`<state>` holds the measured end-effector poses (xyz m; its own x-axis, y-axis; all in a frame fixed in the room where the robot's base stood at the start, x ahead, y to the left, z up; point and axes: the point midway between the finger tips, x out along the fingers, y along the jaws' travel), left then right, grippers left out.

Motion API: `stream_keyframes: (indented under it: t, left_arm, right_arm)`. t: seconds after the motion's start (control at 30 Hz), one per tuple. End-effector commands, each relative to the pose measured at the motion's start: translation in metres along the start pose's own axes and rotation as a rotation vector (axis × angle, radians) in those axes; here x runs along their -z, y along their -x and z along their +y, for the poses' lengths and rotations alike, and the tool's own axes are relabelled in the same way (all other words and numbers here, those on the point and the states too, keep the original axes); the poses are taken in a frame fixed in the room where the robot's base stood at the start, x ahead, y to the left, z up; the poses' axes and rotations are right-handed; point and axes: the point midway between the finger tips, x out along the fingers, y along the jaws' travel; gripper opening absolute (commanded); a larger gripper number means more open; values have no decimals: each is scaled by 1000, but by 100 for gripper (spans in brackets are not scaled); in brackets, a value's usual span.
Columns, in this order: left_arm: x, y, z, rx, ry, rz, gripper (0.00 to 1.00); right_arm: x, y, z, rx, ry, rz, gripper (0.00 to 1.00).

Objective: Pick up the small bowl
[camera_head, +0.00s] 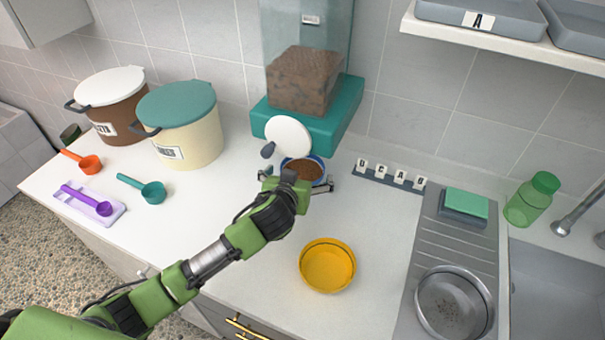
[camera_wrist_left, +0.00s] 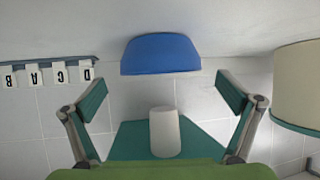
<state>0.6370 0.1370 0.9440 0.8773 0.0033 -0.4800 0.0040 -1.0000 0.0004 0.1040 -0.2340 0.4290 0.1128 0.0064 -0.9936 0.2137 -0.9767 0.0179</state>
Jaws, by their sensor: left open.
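The small blue bowl (camera_head: 321,164) holds brown kibble and sits on the counter at the foot of the teal dispenser (camera_head: 340,125). In the left wrist view the blue bowl (camera_wrist_left: 160,54) appears upside down, beyond the gripper. My left gripper (camera_head: 298,182) is at the bowl's near side and hides part of it. In the left wrist view the gripper's two fingers (camera_wrist_left: 162,97) are spread wide and empty, apart from the bowl. My right gripper is not in view.
A yellow bowl (camera_head: 327,266) stands nearer on the counter, and a steel bowl (camera_head: 453,303) is on the drainboard at right. Letter tiles (camera_head: 391,174) stand right of the blue bowl. Two lidded bins (camera_head: 183,125) (camera_head: 110,105) and scoops are at left.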

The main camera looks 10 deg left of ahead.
Motion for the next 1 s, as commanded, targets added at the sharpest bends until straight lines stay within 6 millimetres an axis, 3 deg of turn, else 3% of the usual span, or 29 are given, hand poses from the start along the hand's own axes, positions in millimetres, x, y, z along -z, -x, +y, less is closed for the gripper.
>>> stream_keyframes:
  t: [0.5,0.8,0.83,0.97,1.0]
  left_arm:
    - [1,-48,0,0,-2,-1,100]
    - [1,-52,0,0,-1,-1,100]
    - [1,-52,0,0,-1,-1,97]
    - [0,-52,0,0,-1,-1,64]
    - [0,-52,0,0,-1,-1,61]
  right_arm:
    - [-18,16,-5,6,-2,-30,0]
    - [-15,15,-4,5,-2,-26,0]
    - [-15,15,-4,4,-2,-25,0]
    - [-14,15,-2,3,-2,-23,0]
    - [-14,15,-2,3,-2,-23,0]
